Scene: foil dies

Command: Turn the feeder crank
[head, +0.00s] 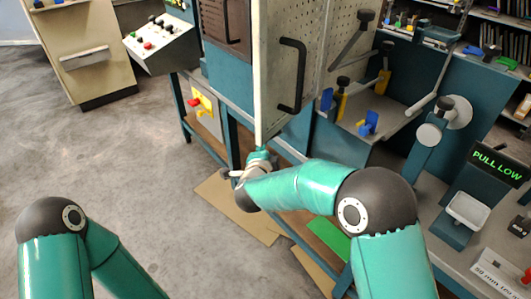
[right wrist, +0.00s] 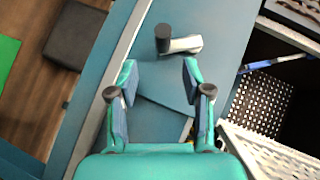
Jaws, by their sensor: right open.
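The crank (right wrist: 184,44), a short silver arm with a black knob, sits on a blue panel in the right wrist view. It lies just beyond the fingertips of my right gripper (right wrist: 158,78), slightly right of the middle between them. My left gripper is outside the head view.
A pale cabinet door (head: 272,70) with a black handle (head: 293,75) stands just above my right gripper. A lever with a round hub (head: 430,134) and a PULL LOW sign (head: 500,164) are at the right. Cardboard (head: 237,208) lies below. Floor is clear at left.

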